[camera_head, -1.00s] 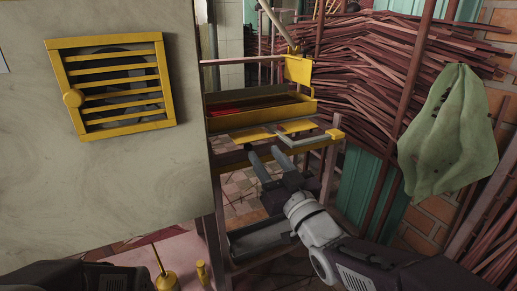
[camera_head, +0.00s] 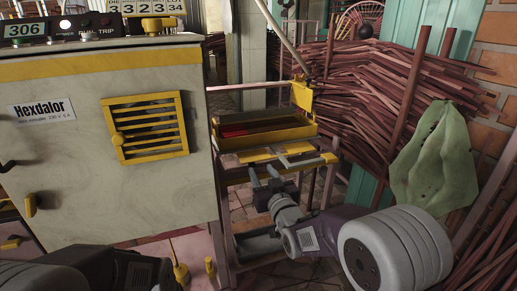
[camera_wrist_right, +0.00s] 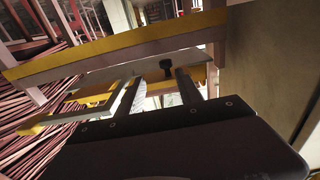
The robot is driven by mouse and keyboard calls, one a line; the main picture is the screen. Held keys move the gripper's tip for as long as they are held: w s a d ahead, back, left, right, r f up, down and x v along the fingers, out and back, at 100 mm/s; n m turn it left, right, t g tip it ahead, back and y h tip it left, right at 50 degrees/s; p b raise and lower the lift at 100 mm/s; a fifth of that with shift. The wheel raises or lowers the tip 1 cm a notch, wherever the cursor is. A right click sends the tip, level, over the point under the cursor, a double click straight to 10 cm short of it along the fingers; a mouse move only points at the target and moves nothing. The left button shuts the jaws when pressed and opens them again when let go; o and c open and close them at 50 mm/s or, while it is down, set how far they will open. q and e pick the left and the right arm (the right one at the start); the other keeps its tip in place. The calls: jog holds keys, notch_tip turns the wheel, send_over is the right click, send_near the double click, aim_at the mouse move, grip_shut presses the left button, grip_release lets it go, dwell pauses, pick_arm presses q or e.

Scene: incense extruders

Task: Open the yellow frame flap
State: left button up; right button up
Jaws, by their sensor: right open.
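A yellow louvred frame flap (camera_head: 148,127) with a round knob on its left side lies flat against the pale machine front in the head view. It looks closed. My right gripper (camera_head: 265,181) is open and empty, to the right of the machine and in front of the yellow-edged stand. In the right wrist view its two dark fingers (camera_wrist_right: 157,86) are spread apart, with a yellow-edged bar (camera_wrist_right: 120,45) crossing beyond them. The flap is not seen there. A dark part of my left arm shows at the lower left of the head view; its fingertips are not visible.
A yellow tray (camera_head: 265,137) with red contents stands on the stand beside the machine (camera_head: 60,165). Bundles of reddish sticks (camera_head: 370,85) and a green cloth (camera_head: 435,160) are on the right. A yellow funnel-like item (camera_head: 181,272) stands low in front.

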aim_at(253, 164)
jog(key=shift+a+f, duration=0.25)
jog(key=shift+a, duration=0.3)
jog(key=p+x, duration=0.3)
jog(key=x, duration=0.2)
jog(key=shift+a+r+p, duration=0.1)
jog(key=shift+p, duration=0.25)
jog(key=w, duration=0.1)
jog(key=w+b, duration=0.1)
jog(key=w+a+f+b, duration=0.1)
jog(key=shift+w, duration=0.25)
jog(key=shift+w+a+r, duration=0.15)
jog(key=shift+w, duration=0.1)
pick_arm(q)
notch_tip(253, 164, up, 2)
jog(key=shift+w+a+r, duration=0.15)
jog(key=shift+r, duration=0.05)
